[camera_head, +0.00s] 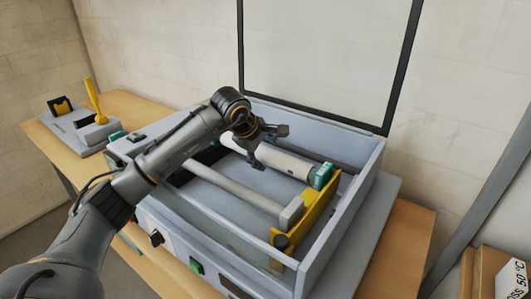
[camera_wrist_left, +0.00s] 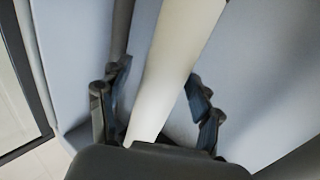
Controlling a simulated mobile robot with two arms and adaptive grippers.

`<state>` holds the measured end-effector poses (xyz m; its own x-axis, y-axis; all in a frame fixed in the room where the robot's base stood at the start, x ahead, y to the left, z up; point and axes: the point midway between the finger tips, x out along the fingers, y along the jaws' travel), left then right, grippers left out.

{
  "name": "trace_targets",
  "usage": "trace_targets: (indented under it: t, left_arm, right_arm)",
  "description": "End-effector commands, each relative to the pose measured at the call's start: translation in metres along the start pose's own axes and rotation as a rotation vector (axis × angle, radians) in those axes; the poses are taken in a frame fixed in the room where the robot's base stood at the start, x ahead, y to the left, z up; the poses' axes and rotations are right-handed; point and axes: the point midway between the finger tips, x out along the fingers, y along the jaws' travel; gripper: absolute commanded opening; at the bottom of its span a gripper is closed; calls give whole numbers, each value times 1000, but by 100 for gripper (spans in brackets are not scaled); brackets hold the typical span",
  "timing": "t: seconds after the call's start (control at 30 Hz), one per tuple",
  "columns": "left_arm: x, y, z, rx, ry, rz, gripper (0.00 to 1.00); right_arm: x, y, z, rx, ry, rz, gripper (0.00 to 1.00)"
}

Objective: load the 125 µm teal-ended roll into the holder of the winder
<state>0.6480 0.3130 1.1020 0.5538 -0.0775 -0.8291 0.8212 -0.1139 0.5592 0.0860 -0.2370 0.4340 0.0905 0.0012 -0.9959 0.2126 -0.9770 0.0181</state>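The white roll (camera_head: 285,162) with a teal end (camera_head: 322,176) lies inside the open grey winder box (camera_head: 365,185), towards its back. Its right end is at the yellow bracket (camera_head: 318,212); whether it is seated there I cannot tell. My left gripper (camera_head: 262,148) is over the roll's left part, which my arm partly hides. In the left wrist view the white roll (camera_wrist_left: 170,65) runs between the two spread fingers of the gripper (camera_wrist_left: 158,105), with visible gaps on both sides. My right gripper is not in view.
A grey bar (camera_head: 240,190) with a block end lies in front of the roll. A clear raised lid (camera_head: 320,60) stands behind the box. A grey fixture with a yellow lever (camera_head: 94,98) is on the wooden table at left. A labelled box (camera_head: 505,275) is at lower right.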

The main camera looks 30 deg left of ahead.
Motion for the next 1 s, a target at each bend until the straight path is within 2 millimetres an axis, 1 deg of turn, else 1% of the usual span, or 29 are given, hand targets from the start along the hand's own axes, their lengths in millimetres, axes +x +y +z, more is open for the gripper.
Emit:
trace_targets:
  t: [0.27,0.4,0.43,0.5,0.7,0.8,0.9,1.0]
  left_arm:
    - [-2,2,0,0,-1,0,64]
    - [-14,10,1,0,-3,1,64]
    - [-16,9,0,1,-1,3,64]
    - [-29,7,-1,1,1,6,64]
    - [-76,7,-1,2,3,6,64]
    - [-96,7,0,1,1,5,64]
    - [-112,7,0,1,0,4,64]
    - [-123,7,0,0,0,3,64]
  right_arm:
    - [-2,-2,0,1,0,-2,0]
    - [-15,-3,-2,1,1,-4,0]
    - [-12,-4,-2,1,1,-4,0]
    - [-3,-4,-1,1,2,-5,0]
    - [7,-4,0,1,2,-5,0]
    - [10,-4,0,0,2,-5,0]
    - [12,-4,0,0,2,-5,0]
    - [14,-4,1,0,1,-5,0]
